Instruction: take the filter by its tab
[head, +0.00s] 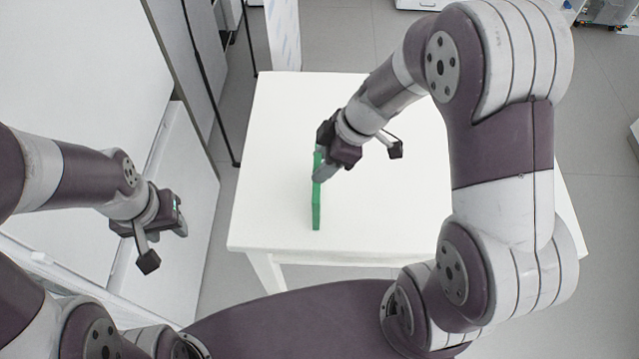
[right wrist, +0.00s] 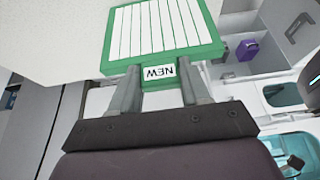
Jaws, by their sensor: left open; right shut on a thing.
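The filter (head: 316,205) is a thin green-framed panel, seen edge-on in the head view above the white table. In the right wrist view the filter (right wrist: 203,50) shows its green frame, white pleats and a tab labelled "NEW" (right wrist: 159,72), which reads upside down. My right gripper (head: 322,172) is shut on the filter; in the right wrist view its two fingers (right wrist: 158,92) stand either side of the label at the tab. My left gripper (head: 184,228) is open and empty, left of the table. Whether the filter touches the table is unclear.
The white table (head: 270,120) is otherwise bare, with free room around the filter. A tall white panelled unit (head: 80,70) stands at the left, near my left arm. A purple object (right wrist: 247,50) shows in the background of the right wrist view.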

